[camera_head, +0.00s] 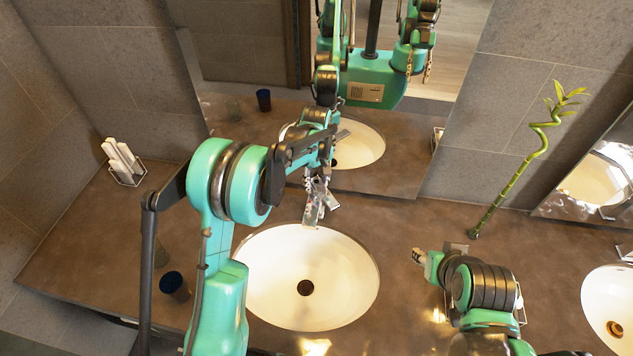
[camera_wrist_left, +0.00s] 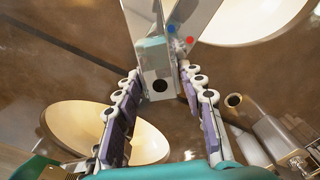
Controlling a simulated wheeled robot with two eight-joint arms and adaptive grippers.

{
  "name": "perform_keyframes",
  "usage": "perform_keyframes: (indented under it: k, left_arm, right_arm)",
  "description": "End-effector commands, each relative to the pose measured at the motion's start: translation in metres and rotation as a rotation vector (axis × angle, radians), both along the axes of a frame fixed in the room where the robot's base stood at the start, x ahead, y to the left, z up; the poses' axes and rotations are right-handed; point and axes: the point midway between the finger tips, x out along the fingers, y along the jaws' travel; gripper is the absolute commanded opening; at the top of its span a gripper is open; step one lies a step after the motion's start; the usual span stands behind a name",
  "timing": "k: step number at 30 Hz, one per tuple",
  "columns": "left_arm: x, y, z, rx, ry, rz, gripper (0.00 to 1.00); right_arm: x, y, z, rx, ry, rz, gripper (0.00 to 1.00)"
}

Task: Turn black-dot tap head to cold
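The silver tap (camera_head: 315,202) stands at the back rim of the left white basin (camera_head: 350,285), partly covered by my left gripper (camera_head: 318,178). In the left wrist view the tap (camera_wrist_left: 168,52) is a shiny block with a red dot, a blue dot and a larger black dot on its near end. The two fingers of my left gripper (camera_wrist_left: 160,105) are apart, one on each side of that end. The right finger looks very close to the metal; I cannot tell whether it touches. My right gripper (camera_head: 419,257) is over the counter right of the basin, its fingers too small to judge.
A dark cup (camera_head: 174,284) stands left of the basin. A rack with white rolled items (camera_head: 122,162) is at the back left. A bamboo stem (camera_head: 510,185) stands at the back right, near a second basin (camera_head: 608,310). The mirror (camera_head: 390,165) rises close behind the tap.

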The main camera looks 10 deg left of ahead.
Motion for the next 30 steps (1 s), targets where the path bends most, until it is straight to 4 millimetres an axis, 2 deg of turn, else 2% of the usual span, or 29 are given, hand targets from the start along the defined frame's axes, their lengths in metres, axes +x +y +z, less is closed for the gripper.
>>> perform_keyframes:
  k: [2, 10, 14, 17, 24, 30]
  left_arm:
    - [0.0, 0.0, 0.0, 0.0, 0.0, 0.0, 0.59]
    - [0.0, 0.0, 0.0, 0.0, 0.0, -0.002, 0.59]
    - [0.0, 0.0, 0.009, 0.0, 0.0, -0.003, 0.59]
    - [0.0, 0.0, 0.025, 0.0, 0.0, -0.003, 0.59]
    - [0.0, 0.0, 0.078, 0.0, 0.0, -0.002, 0.59]
    - [0.0, 0.0, 0.109, 0.0, 0.0, -0.002, 0.59]
  right_arm:
    - [0.0, 0.0, 0.0, 0.0, 0.0, 0.0, 0.4]
    - [0.0, 0.0, 0.0, 0.0, 0.0, 0.0, 0.4]
    - [0.0, 0.0, 0.0, 0.0, 0.0, 0.0, 0.4]
    - [0.0, 0.0, 0.0, 0.0, 0.0, 0.0, 0.4]
    - [0.0, 0.0, 0.0, 0.0, 0.0, 0.0, 0.4]
    - [0.0, 0.0, 0.0, 0.0, 0.0, 0.0, 0.4]
